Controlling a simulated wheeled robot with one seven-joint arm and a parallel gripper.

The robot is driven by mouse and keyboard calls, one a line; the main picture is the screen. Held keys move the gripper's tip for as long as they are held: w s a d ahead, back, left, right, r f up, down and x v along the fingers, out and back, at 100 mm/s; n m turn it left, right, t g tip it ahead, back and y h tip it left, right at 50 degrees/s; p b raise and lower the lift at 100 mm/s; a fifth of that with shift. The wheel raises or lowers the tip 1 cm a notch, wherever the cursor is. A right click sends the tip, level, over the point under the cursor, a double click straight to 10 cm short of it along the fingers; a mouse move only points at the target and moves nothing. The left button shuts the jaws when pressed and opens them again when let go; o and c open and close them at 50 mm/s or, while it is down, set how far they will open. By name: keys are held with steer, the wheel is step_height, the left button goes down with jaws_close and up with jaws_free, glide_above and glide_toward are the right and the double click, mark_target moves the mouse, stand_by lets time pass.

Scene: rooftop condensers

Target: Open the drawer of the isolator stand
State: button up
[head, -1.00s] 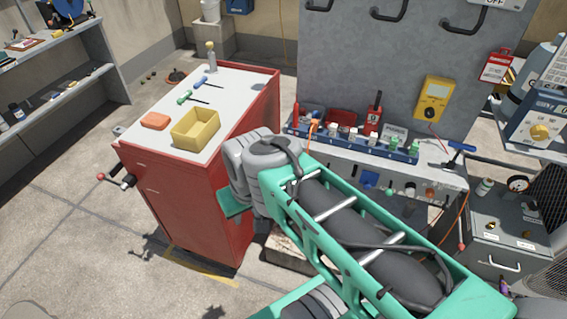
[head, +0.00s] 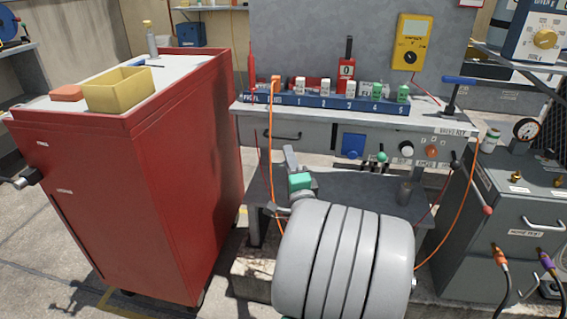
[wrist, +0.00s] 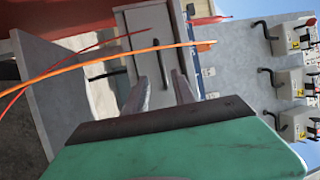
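The isolator stand (head: 420,115) is a grey bench in front of my arm. Its drawer front (wrist: 148,25) is a light grey panel in the wrist view, with a dark bar handle (wrist: 156,47). In the head view my gripper (head: 291,160) is just before the stand, partly hidden by my wrist.
An orange cable (wrist: 130,58) and a thin red one cross the wrist view near the drawer. A red cabinet (head: 150,180) stands close at the left, with a yellow bin (head: 120,92) on top. A grey cabinet (head: 500,215) stands at the right. Switches (head: 350,90) line the worktop.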

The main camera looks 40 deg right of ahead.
mark_target(283, 141)
steer(key=x, duration=0.7)
steer(key=shift+w+d+r+p, duration=0.15)
steer(key=shift+w+p, duration=0.1)
steer(key=shift+p, duration=0.15)
steer(key=shift+c, duration=0.2)
jaws_close()
stand_by(0.6)
